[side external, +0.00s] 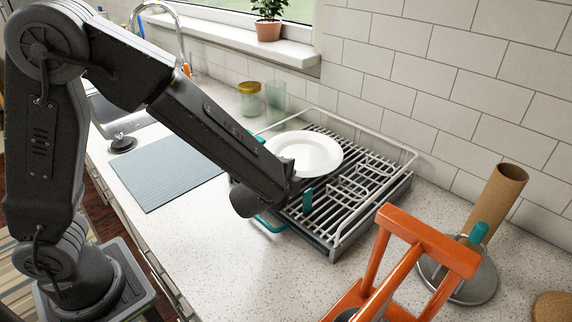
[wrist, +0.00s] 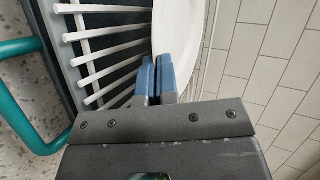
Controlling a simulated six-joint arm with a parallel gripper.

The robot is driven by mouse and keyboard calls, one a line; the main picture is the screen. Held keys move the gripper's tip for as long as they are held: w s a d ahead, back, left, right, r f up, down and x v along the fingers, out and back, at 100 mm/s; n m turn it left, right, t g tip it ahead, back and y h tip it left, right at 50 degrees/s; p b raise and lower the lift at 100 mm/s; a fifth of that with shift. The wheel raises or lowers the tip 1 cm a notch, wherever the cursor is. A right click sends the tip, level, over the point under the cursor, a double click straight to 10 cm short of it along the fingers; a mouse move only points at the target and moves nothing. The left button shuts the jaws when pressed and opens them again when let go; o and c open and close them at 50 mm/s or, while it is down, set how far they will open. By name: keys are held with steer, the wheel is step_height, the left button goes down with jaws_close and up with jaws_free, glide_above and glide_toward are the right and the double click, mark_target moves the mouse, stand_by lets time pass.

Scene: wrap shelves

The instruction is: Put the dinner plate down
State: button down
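The white dinner plate (side external: 305,154) is over the back left part of the dish rack (side external: 345,238), its face turned up in the side view. My gripper (wrist: 158,80) is at the plate's near rim, with its two blue-padded fingers close together on it. The plate (wrist: 178,28) runs away from the fingers in the wrist view. The rack's white bars (wrist: 98,50) lie beside it. My wrist hides the fingertips in the side view, and I cannot tell whether the plate touches the rack.
An orange wooden stand (side external: 430,243) and a paper towel holder with a brown tube (side external: 500,200) stand right of the rack. Two glass jars (side external: 250,100) are behind it. A grey drying mat (side external: 168,172) lies left. The tiled wall is close behind.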

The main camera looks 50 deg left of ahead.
steer(key=shift+f, duration=0.25)
steer(key=shift+f, duration=0.45)
stand_by(0.4)
steer(key=shift+f, duration=0.3)
